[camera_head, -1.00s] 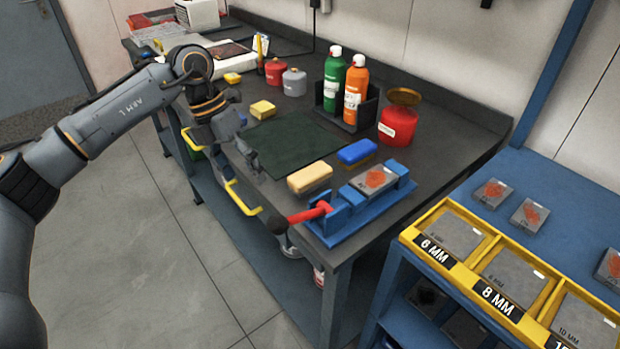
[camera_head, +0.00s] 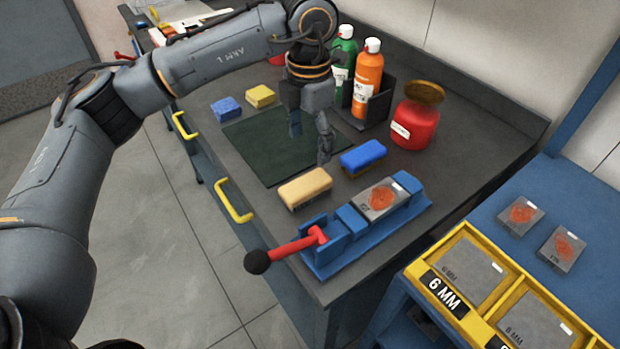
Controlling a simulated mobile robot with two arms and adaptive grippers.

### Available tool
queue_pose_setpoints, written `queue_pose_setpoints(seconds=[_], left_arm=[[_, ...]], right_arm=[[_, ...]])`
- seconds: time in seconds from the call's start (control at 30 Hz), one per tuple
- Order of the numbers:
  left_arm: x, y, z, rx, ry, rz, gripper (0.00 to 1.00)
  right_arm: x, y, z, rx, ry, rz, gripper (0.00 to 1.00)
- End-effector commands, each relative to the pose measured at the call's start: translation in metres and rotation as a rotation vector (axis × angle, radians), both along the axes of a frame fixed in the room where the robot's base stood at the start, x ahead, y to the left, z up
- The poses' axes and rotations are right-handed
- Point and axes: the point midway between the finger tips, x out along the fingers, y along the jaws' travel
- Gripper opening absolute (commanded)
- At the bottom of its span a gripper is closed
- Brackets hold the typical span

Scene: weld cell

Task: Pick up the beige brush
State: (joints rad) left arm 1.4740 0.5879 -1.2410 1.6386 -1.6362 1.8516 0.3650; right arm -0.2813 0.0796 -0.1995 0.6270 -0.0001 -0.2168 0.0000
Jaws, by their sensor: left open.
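The beige brush (camera_head: 305,188) is a block with a pale tan top, lying on the dark bench beside the near corner of the green mat. It shows in full, with nothing on it. My left gripper (camera_head: 310,143) points down over the mat, beyond the brush and a little to its right in the picture. Its fingers are apart and nothing is between them. The gripper does not appear to touch the brush. My right gripper is not in view.
A blue brush (camera_head: 363,156) lies close right of the beige one. A blue vise (camera_head: 330,248) with a red handle stands in front. Another blue brush (camera_head: 227,108) and a yellow brush (camera_head: 261,96) lie beyond the mat (camera_head: 260,150). Bottles and a red can (camera_head: 415,125) stand behind.

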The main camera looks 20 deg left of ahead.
Motion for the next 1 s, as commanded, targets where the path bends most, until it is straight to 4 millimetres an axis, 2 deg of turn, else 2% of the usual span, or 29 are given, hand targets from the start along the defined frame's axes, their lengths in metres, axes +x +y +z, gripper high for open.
queue_pose_setpoints(seconds=[0.1,0.27,0.37,0.53,0.63,0.8,1.0], left_arm=[[-0.001,0.001,-0.025,0.001,0.006,0.001,0.74],[-0.001,0.000,-0.051,-0.001,0.003,0.001,0.74],[-0.001,0.001,-0.061,0.000,0.001,0.001,0.74],[-0.002,0.000,-0.072,0.000,0.004,0.000,0.74],[-0.004,0.000,-0.087,0.001,0.006,0.000,0.74],[-0.004,0.000,-0.110,0.000,0.004,0.001,0.74],[-0.003,-0.001,-0.117,-0.001,0.000,0.001,0.74]], right_arm=[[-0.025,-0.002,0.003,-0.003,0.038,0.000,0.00],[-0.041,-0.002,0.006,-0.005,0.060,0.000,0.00],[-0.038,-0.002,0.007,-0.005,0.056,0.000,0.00],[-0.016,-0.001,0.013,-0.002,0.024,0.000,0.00],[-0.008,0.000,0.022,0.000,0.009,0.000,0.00],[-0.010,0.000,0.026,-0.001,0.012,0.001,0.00],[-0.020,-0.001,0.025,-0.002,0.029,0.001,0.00]])
